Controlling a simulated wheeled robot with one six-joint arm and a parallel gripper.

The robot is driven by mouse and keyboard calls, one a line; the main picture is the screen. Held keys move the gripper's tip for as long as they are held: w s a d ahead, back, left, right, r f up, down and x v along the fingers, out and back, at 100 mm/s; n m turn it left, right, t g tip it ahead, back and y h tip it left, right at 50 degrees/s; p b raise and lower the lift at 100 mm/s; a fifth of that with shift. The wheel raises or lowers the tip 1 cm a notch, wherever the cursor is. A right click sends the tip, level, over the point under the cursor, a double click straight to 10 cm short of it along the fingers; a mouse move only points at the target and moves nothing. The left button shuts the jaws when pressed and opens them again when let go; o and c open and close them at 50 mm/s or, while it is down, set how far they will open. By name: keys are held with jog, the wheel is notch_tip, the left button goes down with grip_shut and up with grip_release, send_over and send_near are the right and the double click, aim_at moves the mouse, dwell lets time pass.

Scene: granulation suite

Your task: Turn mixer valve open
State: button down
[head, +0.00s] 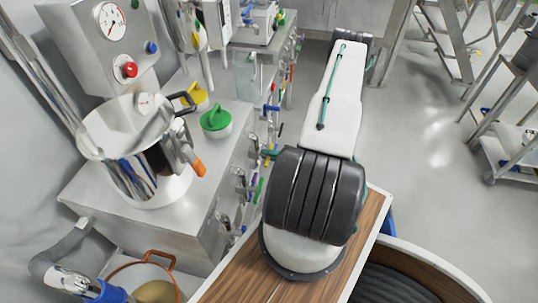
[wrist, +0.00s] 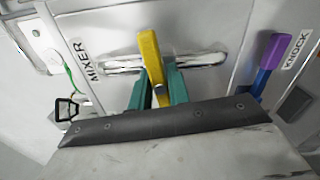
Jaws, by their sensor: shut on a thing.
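The mixer valve has a yellow lever handle (wrist: 149,55), seen in the wrist view just right of a MIXER label (wrist: 83,62) on a pale metal panel. The handle stands roughly upright in the picture, crossing a horizontal metal pipe (wrist: 200,60). My gripper (wrist: 158,90) has teal fingers, one on each side of the handle's lower part, and is shut on it. The valve body behind the handle is mostly hidden. In the head view I cannot make out this handle for certain; my arm covers part of that area.
A purple and blue lever (wrist: 268,62) with a KNOCK label (wrist: 299,50) is to the right. In the head view, a steel pot (head: 140,150) and green-capped container (head: 216,122) stand on the left cabinet, with several coloured valves along its front.

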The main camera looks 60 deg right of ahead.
jog(key=n, duration=1.2)
jog(key=shift+n, duration=2.1)
jog(key=c, duration=1.3)
grip_release()
